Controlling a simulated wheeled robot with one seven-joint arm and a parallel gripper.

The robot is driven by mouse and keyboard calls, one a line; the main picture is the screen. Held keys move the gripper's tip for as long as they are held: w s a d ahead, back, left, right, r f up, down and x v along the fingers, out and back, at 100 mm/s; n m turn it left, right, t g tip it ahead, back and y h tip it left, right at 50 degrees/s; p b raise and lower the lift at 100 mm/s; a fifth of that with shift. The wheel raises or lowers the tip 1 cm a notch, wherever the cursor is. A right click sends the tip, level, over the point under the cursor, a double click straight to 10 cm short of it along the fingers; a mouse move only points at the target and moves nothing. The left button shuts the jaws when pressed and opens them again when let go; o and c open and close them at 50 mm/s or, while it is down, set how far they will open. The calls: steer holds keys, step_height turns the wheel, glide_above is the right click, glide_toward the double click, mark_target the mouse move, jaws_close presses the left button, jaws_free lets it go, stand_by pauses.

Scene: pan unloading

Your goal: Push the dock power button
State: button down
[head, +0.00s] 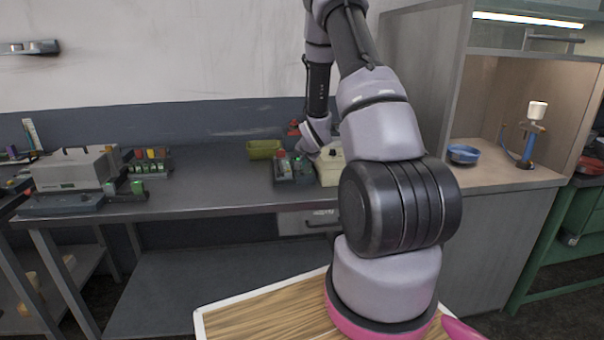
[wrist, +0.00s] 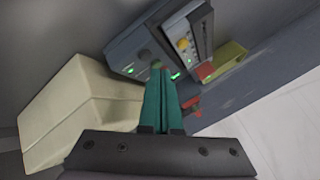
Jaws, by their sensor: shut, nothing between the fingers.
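The dock appears to be the dark grey-blue unit with green lights (head: 291,170) on the bench in the head view. In the wrist view its front panel (wrist: 128,47) carries small green lights and a round dark button (wrist: 146,56). My gripper (wrist: 160,66) has its two teal fingers together, with nothing between them. The fingertips are at the panel, just beside the round button; I cannot tell whether they touch it. In the head view my wrist is over the dock and the fingers are hard to make out.
A cream box (head: 331,166) stands right beside the dock; it also fills the left of the wrist view (wrist: 75,105). An olive tray (head: 264,149) is behind. A grey machine (head: 75,168) and a rack of coloured items (head: 150,164) stand left. The bench between is clear.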

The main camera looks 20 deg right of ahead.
steer(key=shift+r, duration=3)
step_height(320, 180, up, 11)
steer(key=n, duration=0.1)
glide_above(302, 175)
steer(key=s+a, duration=0.4)
steer(key=s, duration=0.1)
steer(key=s+a+r+n, duration=0.2)
steer(key=s+a+r, duration=0.2)
steer(key=s+r, duration=0.45)
steer(key=s+a+r+n+y, duration=0.1)
steer(key=s+a+r, duration=0.1)
steer(key=s, duration=0.5)
steer(key=s+a+r+n+g+y, duration=0.1)
steer(key=s+a+r, duration=0.2)
steer(key=s, duration=0.5)
steer(key=s+a+r+n+y, duration=0.1)
steer(key=s+a+r+n, duration=0.1)
steer(key=s+a, duration=0.3)
steer(key=s, duration=0.2)
steer(key=shift+s+r+g+y, duration=0.3)
steer(key=shift+r+g, duration=0.1)
steer(key=shift+w+d, duration=0.1)
